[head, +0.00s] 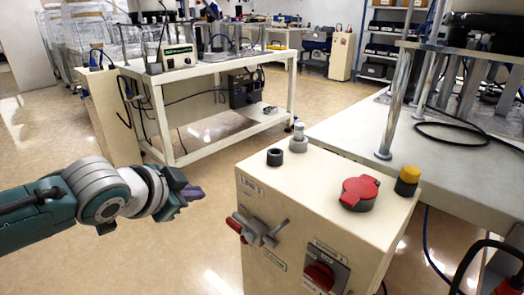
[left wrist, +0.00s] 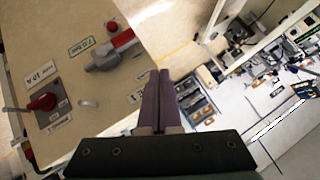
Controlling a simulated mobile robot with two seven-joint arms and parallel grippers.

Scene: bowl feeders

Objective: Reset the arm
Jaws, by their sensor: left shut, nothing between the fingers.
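My left arm comes in from the left in the head view, and its gripper (head: 190,193) is held in the air left of a cream control box (head: 310,200). The gripper is apart from the box. In the left wrist view the purple fingers of my left gripper (left wrist: 160,75) lie together with nothing between them. My right gripper is not in view.
The box carries a red cap (head: 359,192), a yellow button (head: 407,180), a black ring (head: 275,157), a lever valve (head: 258,230) and a red rotary switch (head: 320,275). A white workbench (head: 210,75) stands behind. Open floor (head: 190,255) lies between the arm and box.

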